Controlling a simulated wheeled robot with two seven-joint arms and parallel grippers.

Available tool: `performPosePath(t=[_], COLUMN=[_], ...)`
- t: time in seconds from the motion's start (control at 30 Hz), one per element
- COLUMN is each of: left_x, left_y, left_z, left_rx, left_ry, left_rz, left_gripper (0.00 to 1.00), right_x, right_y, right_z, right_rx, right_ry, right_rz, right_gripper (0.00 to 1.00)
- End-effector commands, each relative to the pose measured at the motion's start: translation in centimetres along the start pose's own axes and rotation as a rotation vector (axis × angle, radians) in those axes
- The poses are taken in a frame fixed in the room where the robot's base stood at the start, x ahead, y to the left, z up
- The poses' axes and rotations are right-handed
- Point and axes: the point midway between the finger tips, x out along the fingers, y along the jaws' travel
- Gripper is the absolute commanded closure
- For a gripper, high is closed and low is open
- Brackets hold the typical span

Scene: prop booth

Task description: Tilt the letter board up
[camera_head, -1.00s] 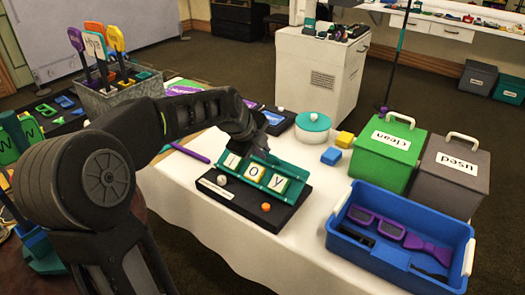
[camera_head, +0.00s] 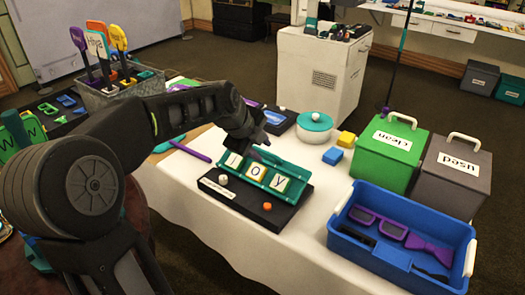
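The letter board is a teal panel (camera_head: 292,172) with letter tiles reading J, O, Y (camera_head: 257,173). It lies at a slant on a black base (camera_head: 250,208) on the white-covered table. A white ball (camera_head: 223,180) and an orange ball (camera_head: 267,206) are on the base in front of the panel. My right gripper is not in view.
A blue bin (camera_head: 342,238) with purple glasses stands at the right, before green (camera_head: 383,165) and grey (camera_head: 450,180) lidded boxes. Yellow and blue blocks (camera_head: 332,156) and a round teal-and-white container (camera_head: 314,127) are behind the board. A metal box (camera_head: 108,97) of paddles is at the left.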

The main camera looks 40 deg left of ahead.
Motion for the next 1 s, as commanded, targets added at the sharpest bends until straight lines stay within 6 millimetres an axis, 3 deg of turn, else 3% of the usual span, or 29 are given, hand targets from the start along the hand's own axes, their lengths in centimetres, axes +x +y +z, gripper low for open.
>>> performPosePath(t=[0.2, 0.33, 1.0], left_x=[-3.8, -5.1, -5.7], left_y=[0.0, 0.1, 0.0], left_z=[0.0, 0.0, 0.0], left_rx=[0.000, 0.001, 0.000], left_ry=[0.000, 0.001, 0.000], left_rz=[-0.001, 0.001, 0.003], left_gripper=[0.68, 0.68, 0.68], right_x=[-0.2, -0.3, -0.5], right_y=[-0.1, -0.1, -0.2], right_z=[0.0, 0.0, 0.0], right_rx=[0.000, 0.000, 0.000], right_ry=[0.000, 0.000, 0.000], right_rz=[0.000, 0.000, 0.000], right_gripper=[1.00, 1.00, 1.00])
